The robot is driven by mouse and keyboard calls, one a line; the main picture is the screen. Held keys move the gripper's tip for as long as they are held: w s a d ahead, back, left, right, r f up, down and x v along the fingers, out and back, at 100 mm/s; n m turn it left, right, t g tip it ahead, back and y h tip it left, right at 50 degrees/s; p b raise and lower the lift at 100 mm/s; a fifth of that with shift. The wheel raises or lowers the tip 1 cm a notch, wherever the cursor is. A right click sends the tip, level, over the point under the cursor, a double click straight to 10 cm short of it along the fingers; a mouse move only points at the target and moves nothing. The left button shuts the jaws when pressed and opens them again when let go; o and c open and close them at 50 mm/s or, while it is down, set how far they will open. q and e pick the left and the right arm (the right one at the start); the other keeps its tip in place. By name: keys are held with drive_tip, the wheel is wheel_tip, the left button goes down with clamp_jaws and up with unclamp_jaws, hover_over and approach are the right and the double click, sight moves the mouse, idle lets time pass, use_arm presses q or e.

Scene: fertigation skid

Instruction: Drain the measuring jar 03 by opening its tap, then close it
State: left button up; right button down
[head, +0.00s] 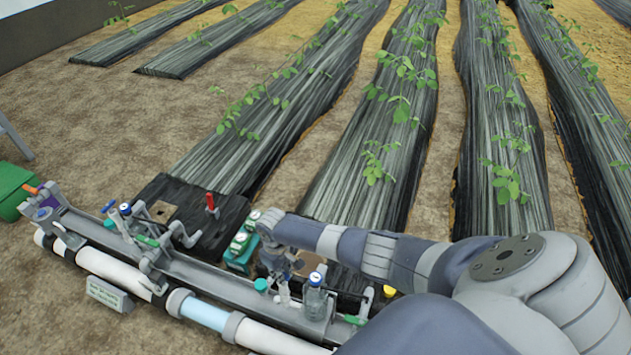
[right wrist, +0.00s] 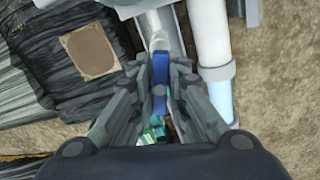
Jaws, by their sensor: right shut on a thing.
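My right gripper (head: 281,280) is over the skid's front rail in the head view. In the right wrist view my right gripper (right wrist: 160,88) is shut on a blue tap handle (right wrist: 160,66), which stands upright between the two fingers. A clear measuring jar (head: 315,301) with a blue and white cap stands just right of the gripper in the head view. I cannot read a number on it. The tap handle is hidden by the gripper in the head view, and any liquid level is too small to tell. My left gripper is not in view.
A white pipe (head: 105,266) with a light-blue section (head: 204,312) runs along the skid's near side. A red-handled valve (head: 211,203) is behind the rail. Planted rows lie beyond.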

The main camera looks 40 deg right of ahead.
drive_tip(key=m, duration=0.1)
drive_tip(key=m+p, duration=0.1)
drive_tip(key=m, duration=0.1)
drive_tip(key=shift+s+a+r, duration=0.1)
drive_tip(key=shift+a+r, duration=0.1)
drive_tip(key=m+p, duration=0.3)
drive_tip(key=m, duration=0.7)
drive_tip(key=shift+f, duration=0.15)
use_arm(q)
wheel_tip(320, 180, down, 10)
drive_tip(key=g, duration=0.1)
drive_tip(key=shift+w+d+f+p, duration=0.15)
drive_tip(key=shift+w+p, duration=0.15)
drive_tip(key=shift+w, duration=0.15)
use_arm(e)
drive_tip(key=shift+d+m, duration=0.1)
drive_tip(key=shift+m, duration=1)
drive_tip(key=c, duration=1.5)
unclamp_jaws()
drive_tip(key=shift+d, duration=0.1)
